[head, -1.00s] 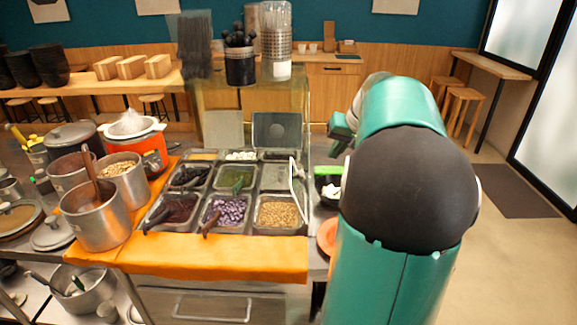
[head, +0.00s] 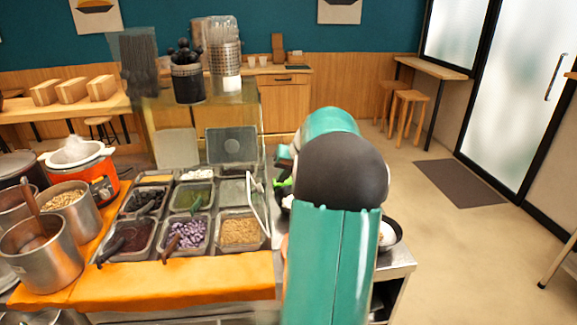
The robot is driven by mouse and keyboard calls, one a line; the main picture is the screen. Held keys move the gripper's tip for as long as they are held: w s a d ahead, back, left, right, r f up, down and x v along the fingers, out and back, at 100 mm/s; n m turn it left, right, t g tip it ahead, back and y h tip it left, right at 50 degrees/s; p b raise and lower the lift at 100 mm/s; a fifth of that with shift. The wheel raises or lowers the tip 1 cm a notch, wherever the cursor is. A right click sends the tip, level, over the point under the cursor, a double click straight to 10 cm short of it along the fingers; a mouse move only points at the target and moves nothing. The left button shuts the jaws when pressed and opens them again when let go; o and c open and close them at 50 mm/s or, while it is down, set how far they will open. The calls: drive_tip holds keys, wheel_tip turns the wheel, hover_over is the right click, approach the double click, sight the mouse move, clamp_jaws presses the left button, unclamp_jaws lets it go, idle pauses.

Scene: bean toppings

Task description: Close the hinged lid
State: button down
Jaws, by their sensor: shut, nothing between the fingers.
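At the right side of the bins, a thin, pale-edged frame or lid (head: 257,204) stands up, seen nearly edge-on; I cannot tell which of these is the task's lid. My teal and black arm reaches forward to the right of the bins. My gripper is hidden behind my arm, so its contact with any lid cannot be seen.
Bins hold purple beans (head: 187,234), tan peanuts or beans (head: 240,231) and other toppings. An orange cloth (head: 170,285) covers the counter front. Steel pots (head: 42,255) and an orange cooker (head: 92,170) stand left. A dark bowl (head: 390,234) sits right of my arm. Open floor lies right.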

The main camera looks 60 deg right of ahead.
sight(259, 185)
drive_tip(key=w, duration=0.1)
drive_tip(key=w+a+f, duration=0.1)
drive_tip(key=w+a, duration=0.1)
drive_tip(key=shift+w+a+f, duration=0.2)
drive_tip(key=shift+a+f, duration=0.05)
drive_tip(key=shift+f, duration=0.1)
drive_tip(key=shift+w+a+g+h, duration=0.4)
drive_tip(key=shift+w+a, duration=0.3)
drive_tip(key=shift+w, duration=0.15)
drive_tip(key=shift+w+a+f+n+g+h, duration=0.45)
drive_tip(key=shift+w+a+f+g+h, duration=1.05)
drive_tip(key=shift+w+a+f, duration=0.3)
drive_tip(key=shift+w+a+f+n+g+h, duration=0.5)
drive_tip(key=shift+w+a+f+g+h, duration=0.95)
drive_tip(key=shift+w+f, duration=0.6)
drive_tip(key=shift+w+a+f+n+g+h, duration=0.45)
drive_tip(key=shift+w+a+f+g+h, duration=0.9)
drive_tip(key=shift+w+a+f+g, duration=0.4)
drive_tip(key=shift+w+f, duration=0.15)
drive_tip(key=shift+f, duration=0.05)
